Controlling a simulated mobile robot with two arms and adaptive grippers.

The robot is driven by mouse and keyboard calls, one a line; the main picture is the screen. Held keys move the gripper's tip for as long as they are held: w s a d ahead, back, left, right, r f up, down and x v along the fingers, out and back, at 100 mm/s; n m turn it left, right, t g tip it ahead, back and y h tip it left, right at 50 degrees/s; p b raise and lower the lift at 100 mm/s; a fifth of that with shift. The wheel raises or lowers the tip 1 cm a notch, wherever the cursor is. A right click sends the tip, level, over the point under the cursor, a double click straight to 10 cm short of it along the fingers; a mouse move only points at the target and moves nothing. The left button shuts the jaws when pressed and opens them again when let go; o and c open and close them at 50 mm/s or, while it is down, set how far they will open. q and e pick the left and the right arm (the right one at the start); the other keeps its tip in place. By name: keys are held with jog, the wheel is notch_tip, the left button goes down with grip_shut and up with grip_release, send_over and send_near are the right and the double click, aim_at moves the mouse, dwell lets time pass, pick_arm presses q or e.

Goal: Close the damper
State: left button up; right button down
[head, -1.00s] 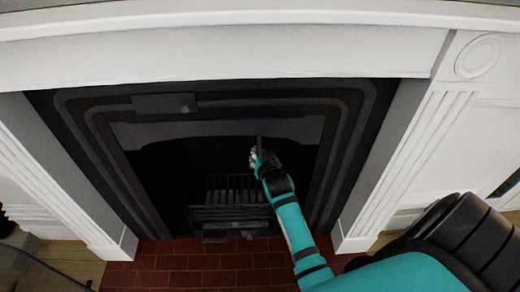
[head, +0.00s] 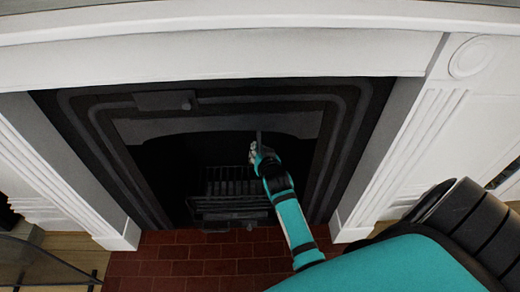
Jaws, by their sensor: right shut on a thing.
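The black fireplace surround (head: 340,115) fills the middle of the head view, with the dark firebox opening inside it. My right gripper (head: 254,152) reaches into the upper part of the opening, just below the arched hood plate (head: 215,127). It is shut on a thin dark lever (head: 259,137) that stands up from the fingers. The lever's far end and whatever it joins are lost in the dark, so the damper's position cannot be told. My left gripper is out of view.
A dark plate with a small knob (head: 186,105) sits on the upper surround. The iron grate (head: 228,190) stands low in the firebox. White mantel (head: 230,55) crosses above, with a fluted pillar (head: 420,150) at right. Red hearth tiles (head: 190,262) lie in front; a dark screen stands lower left.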

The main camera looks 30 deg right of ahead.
jog(key=shift+s+a+f, duration=0.2)
jog(key=shift+a+f, duration=0.05)
jog(key=shift+f, duration=0.2)
jog(key=shift+s+a+f, duration=0.15)
jog(key=shift+a+f, duration=0.05)
jog(key=shift+f, duration=0.25)
jog(key=c, duration=1.1)
grip_release()
jog(key=shift+s+r, duration=0.1)
jog(key=o, duration=1.1)
jog(key=shift+r, duration=0.15)
